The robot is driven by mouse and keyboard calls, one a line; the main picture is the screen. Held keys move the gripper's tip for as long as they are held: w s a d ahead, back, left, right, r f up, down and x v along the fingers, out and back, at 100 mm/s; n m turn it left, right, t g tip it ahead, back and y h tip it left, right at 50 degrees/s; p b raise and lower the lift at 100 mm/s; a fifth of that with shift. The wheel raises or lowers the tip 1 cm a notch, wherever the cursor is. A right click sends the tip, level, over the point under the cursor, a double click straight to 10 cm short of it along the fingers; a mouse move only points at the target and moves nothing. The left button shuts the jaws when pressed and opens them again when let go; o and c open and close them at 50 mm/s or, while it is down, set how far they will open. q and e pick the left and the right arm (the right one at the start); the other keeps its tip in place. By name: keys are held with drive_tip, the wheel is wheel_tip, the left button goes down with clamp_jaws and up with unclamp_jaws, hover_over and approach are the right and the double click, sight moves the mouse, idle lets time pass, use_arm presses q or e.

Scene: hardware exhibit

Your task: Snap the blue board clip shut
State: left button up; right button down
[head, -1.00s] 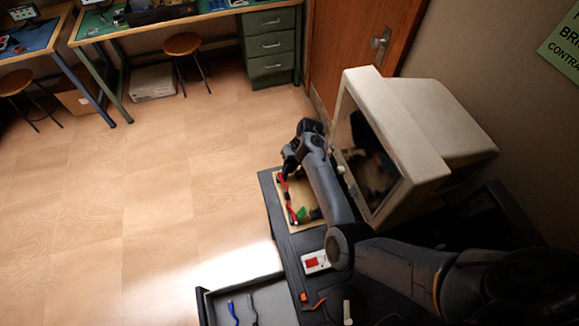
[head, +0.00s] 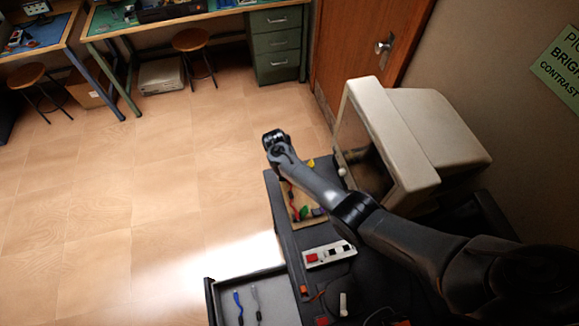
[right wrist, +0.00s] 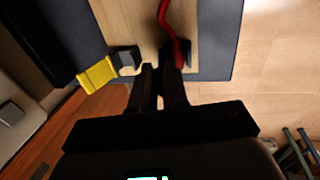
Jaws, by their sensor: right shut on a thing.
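A bluish piece (head: 318,211) sits at the near end of the wooden board (head: 305,217), beside a green piece (head: 304,212). I cannot tell if it is the blue board clip or whether it is closed. My right arm reaches over the board and hides part of it. In the right wrist view my right gripper (right wrist: 158,68) is over the board's edge, its fingers close together at the end of a red cable (right wrist: 166,18). The exact hold is dark and partly hidden. A yellow clip (right wrist: 97,74) with a black block (right wrist: 126,58) lies beside the fingers. My left gripper is out of view.
A beige monitor (head: 436,135) stands right of the board. A white panel with a red button (head: 312,257) is nearer. An open drawer (head: 212,292) holds a blue tool (head: 238,307) and a grey one. Open floor lies left; workbenches and stools (head: 192,40) stand behind.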

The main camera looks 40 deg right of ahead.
drive_tip(key=shift+a+h, duration=0.15)
drive_tip(key=shift+h, duration=0.25)
drive_tip(key=c, duration=1.2)
unclamp_jaws()
drive_tip(key=p+v, duration=0.1)
drive_tip(key=v, duration=0.4)
drive_tip(key=p+v, duration=0.1)
drive_tip(key=v, duration=0.4)
drive_tip(key=shift+w+r, duration=0.25)
drive_tip(key=shift+r, duration=0.1)
